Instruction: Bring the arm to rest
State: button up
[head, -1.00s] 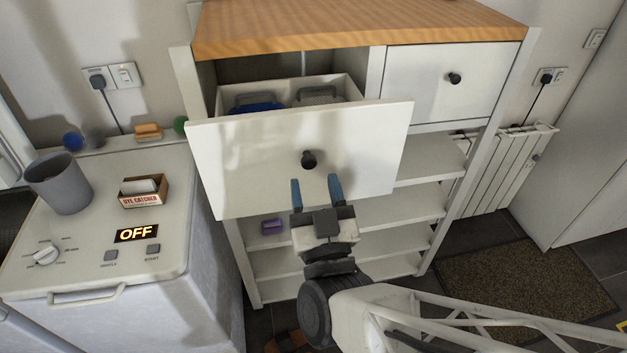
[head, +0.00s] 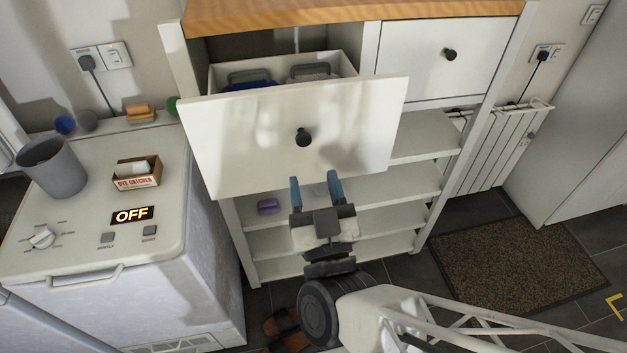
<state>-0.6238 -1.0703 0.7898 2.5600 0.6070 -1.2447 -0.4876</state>
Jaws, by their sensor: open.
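My gripper (head: 315,190) is open and empty, its two blue fingertips apart. It hangs in front of the cabinet, below the dark round knob (head: 303,138) of the pulled-out left drawer (head: 240,150), and appears clear of the knob. The drawer holds a blue item (head: 250,85) and a grey item (head: 310,73), both partly hidden by the drawer's walls and front.
The right drawer (head: 420,62) is shut. A toploader (head: 90,205) showing OFF stands at the left with a grey cup (head: 52,168) and a dye catcher box (head: 136,180) on it. A purple item (head: 268,206) lies on a shelf. A doormat (head: 510,262) lies right.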

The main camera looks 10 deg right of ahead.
jog(key=shift+w, duration=0.1)
dwell(0.7)
jog(key=w+d+n+g+y, duration=0.2)
jog(key=w+n+g, duration=0.25)
jog(key=g, duration=0.65)
jog(key=s+d+r+m+g+h, duration=0.1)
jog(key=s+d+m+g, duration=0.3)
jog(key=d+g, duration=0.4)
jog(key=shift+s+r+m+g+h, duration=0.35)
jog(key=shift+g+h, duration=0.05)
jog(key=shift+h, duration=0.2)
